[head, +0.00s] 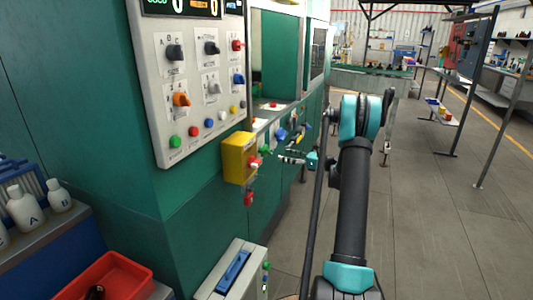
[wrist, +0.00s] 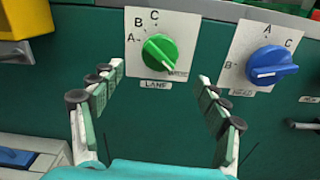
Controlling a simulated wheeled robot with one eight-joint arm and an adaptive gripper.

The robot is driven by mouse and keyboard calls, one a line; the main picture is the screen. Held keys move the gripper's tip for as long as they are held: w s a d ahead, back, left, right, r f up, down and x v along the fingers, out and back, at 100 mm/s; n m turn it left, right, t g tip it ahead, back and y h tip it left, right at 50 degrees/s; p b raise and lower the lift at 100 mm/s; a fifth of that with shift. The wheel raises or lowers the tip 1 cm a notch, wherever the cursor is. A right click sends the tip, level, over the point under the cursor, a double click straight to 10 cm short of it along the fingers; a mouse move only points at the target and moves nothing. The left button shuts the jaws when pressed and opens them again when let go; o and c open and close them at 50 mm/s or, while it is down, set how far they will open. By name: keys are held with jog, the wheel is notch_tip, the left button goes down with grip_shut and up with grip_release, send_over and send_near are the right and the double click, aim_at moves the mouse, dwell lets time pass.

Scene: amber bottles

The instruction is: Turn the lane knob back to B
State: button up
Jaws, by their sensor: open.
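The lane knob (wrist: 160,52) is green and sits on a white plate marked LANE on the green machine front in the wrist view. A, B and C are printed at its left and top, with small unclear lettering at its lower right. Its white pointer line points to the lower right, toward that lettering, away from B. My gripper (wrist: 155,80) is open and empty, its fingers spread to either side below the knob and apart from it. In the head view my gripper (head: 283,157) is beside the machine front, near a small green knob (head: 266,151).
A blue knob (wrist: 270,64) on its own plate is close to the right of my right finger. A yellow box (head: 238,157) juts from the machine on the left. A control panel (head: 200,90) with several knobs is above. The floor (head: 430,220) at right is clear.

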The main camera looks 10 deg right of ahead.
aim_at(270, 152)
jog(key=x, duration=1)
jog(key=shift+c, duration=0.6)
jog(key=c, duration=1)
jog(key=shift+c, duration=0.2)
